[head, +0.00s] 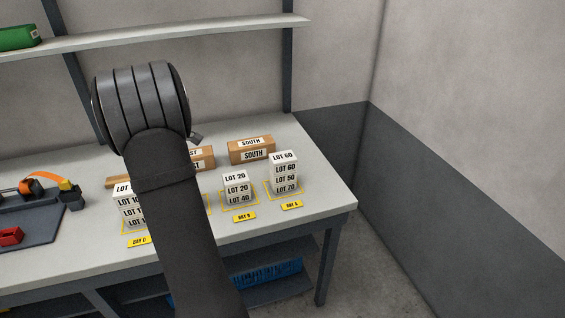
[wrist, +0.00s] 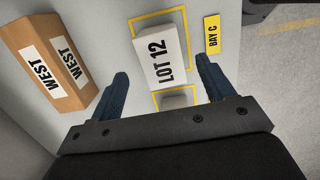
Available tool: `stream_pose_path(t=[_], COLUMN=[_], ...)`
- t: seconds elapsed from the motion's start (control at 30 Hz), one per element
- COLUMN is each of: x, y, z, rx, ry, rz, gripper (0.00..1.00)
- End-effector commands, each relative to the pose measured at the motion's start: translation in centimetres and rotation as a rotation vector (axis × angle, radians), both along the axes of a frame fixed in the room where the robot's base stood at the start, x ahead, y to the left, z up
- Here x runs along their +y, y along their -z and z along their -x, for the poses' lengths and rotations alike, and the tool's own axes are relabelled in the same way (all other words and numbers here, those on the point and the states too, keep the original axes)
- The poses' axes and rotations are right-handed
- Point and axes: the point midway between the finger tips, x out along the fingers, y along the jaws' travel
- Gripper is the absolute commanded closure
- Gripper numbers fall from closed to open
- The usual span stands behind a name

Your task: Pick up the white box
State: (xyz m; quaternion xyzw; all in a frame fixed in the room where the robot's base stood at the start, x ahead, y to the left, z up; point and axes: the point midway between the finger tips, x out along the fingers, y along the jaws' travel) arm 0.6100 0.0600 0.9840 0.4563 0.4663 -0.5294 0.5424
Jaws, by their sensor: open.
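A white box labelled LOT 12 (wrist: 152,66) stands within a yellow outline in the wrist view. My gripper (wrist: 162,70) is open, with one dark blue finger on each side of the box's near end. Nothing is held, and I cannot tell how far above the box the fingers are. A smaller pale block (wrist: 175,101) shows between the fingers, partly hidden. In the head view, stacked white boxes stand at left (head: 130,206), centre (head: 238,188) and right (head: 284,173). My arm hides the gripper and the LOT 12 box there.
A brown box labelled WEST (wrist: 48,62) lies left of the fingers; a brown SOUTH box (head: 251,150) stands at the back of the bench (head: 318,190). A yellow BAY C label (wrist: 212,35) is at right. A dark tray (head: 38,222) with tools sits at left. A shelf (head: 200,32) runs above.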

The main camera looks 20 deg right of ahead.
Motion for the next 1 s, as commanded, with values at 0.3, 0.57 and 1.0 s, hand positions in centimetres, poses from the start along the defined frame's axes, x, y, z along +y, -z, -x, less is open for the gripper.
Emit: stream_pose_path(t=[0.3, 0.57, 1.0], x=[0.0, -9.3, -26.0], y=[0.0, -5.2, -14.3], z=[0.0, -1.8, -0.2], rx=[0.0, -0.024, 0.0], ry=[0.0, 0.007, 0.03], rz=[0.0, 0.078, 0.243], gripper=[0.22, 0.22, 0.22])
